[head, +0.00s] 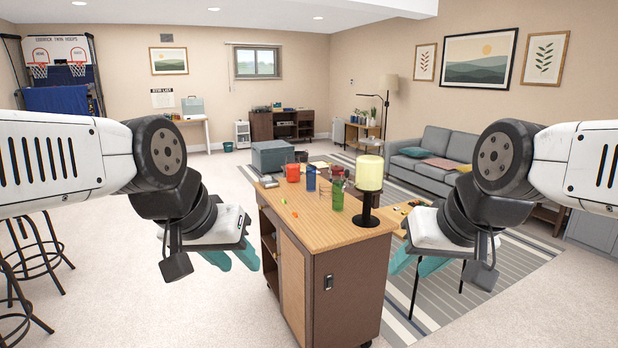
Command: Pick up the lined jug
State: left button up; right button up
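Several vessels stand on the wooden top of a brown cabinet (300,232) in front of me: a red cup (292,172), a blue cup (310,178), a green bottle-like vessel (338,192) and a small clear glass (325,188). I cannot tell which, if any, is the lined jug; no lines show at this size. My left gripper (232,260) hangs left of the cabinet, teal fingers apart and empty. My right gripper (416,263) hangs right of the cabinet, fingers also apart and empty. Neither touches the vessels.
A pale yellow lamp (370,174) on a black base stands at the cabinet's right edge. A grey box (272,156) is at its far end. Small items lie on the top's left side. Stools (32,258) stand far left; a grey sofa (440,152) is behind right.

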aim_at(292, 161)
jog(key=i+j+z, duration=0.1)
jog(key=z, duration=0.2)
jog(key=i+j+z, duration=0.1)
jog(key=z, duration=0.25)
jog(key=i+j+z, duration=0.25)
jog(key=i+j, duration=0.15)
jog(key=j, duration=0.25)
jog(key=i+j+z, duration=0.15)
jog(key=j, duration=0.25)
jog(key=i+j+z, duration=0.1)
jog(key=j, duration=0.25)
jog(key=i+j, duration=0.15)
jog(key=j, duration=0.2)
jog(key=i+j, duration=0.15)
jog(key=j, duration=0.25)
jog(key=i+j, duration=0.15)
jog(key=j, duration=0.2)
jog(key=i+j, duration=0.15)
jog(key=j, duration=0.2)
jog(key=i+j+z, duration=0.1)
jog(key=j, duration=0.3)
jog(key=i+j, duration=0.2)
jog(key=j, duration=0.15)
jog(key=i+j, duration=0.1)
jog(key=j, duration=0.3)
jog(key=i+j, duration=0.15)
jog(key=j, duration=0.2)
